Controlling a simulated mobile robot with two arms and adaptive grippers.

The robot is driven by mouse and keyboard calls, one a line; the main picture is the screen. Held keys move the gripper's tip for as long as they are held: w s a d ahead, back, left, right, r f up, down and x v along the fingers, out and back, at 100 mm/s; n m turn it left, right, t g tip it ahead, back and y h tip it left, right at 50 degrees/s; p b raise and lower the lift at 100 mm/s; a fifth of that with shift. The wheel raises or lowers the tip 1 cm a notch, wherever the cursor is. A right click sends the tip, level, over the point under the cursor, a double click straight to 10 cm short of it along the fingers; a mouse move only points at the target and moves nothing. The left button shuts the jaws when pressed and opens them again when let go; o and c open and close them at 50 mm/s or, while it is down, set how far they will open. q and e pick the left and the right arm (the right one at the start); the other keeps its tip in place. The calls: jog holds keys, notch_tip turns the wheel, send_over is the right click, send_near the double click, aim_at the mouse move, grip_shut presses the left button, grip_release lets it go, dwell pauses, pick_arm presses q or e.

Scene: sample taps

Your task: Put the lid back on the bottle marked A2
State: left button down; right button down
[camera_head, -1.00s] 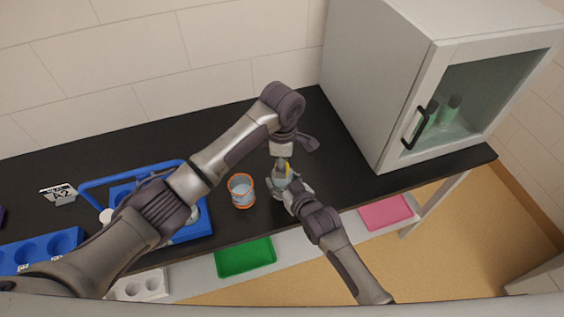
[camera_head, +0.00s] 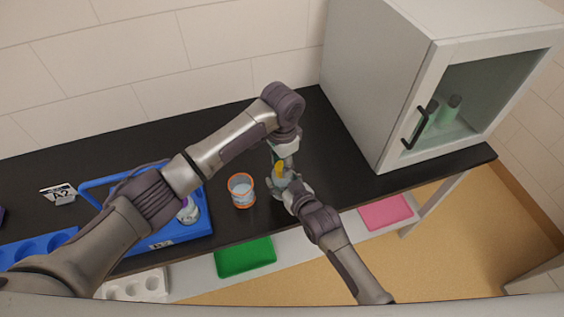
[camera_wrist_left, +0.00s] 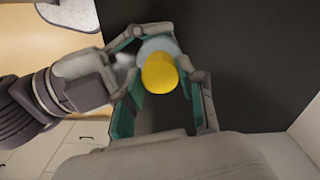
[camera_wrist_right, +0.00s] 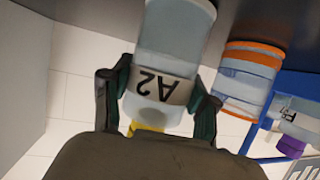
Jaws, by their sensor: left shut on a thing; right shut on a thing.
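The bottle marked A2 (camera_wrist_right: 160,60) is pale and clear, and its label shows in the right wrist view. My right gripper (camera_wrist_right: 160,100) is shut on it around the label. In the head view the bottle (camera_head: 275,188) is over the front of the black bench. The yellow lid (camera_wrist_left: 159,73) is between the fingers of my left gripper (camera_wrist_left: 165,85), which is shut on it. The lid is over the bottle's mouth and also shows past the neck in the right wrist view (camera_wrist_right: 147,129). I cannot tell whether lid and neck touch.
An orange-rimmed beaker (camera_head: 242,190) stands just left of the bottle. A blue carrier (camera_head: 180,233) holding a bottle (camera_head: 188,212) is farther left, partly behind my left arm. A glass-door cabinet (camera_head: 400,90) stands at the right.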

pick_arm(q)
jog(key=m, duration=1.5)
jog(key=c, duration=0.7)
grip_release()
jog(key=shift+r, duration=2.25)
jog(key=shift+c, duration=0.2)
